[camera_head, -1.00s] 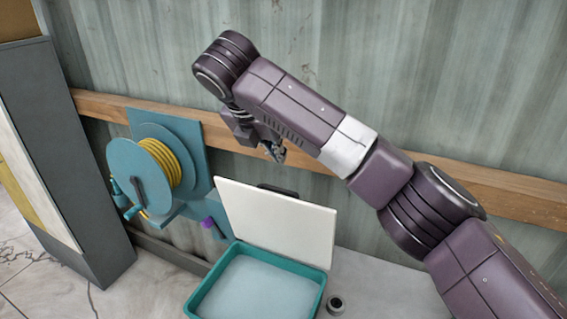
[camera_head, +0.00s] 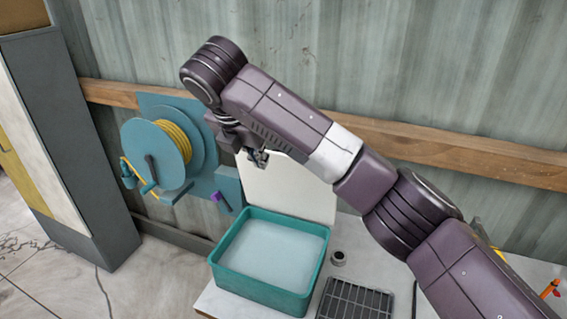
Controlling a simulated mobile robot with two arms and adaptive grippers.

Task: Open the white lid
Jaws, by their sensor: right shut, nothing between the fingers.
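The white lid (camera_head: 285,190) stands raised, roughly upright, at the back of a teal box (camera_head: 262,285). The box is open at the top, with a pale, light-blue inside. My right gripper (camera_head: 260,163) is shut and empty, in front of the lid's upper left part in the picture. My arm hides the lid's top edge and its dark handle. Whether the gripper touches the lid cannot be told. My left gripper is not in view.
A teal hose reel (camera_head: 157,158) with yellow hose hangs on the wall at left. A grey cabinet (camera_head: 75,150) stands further left. A small dark round item (camera_head: 338,258) and a black rack (camera_head: 355,300) lie on the white counter right of the box.

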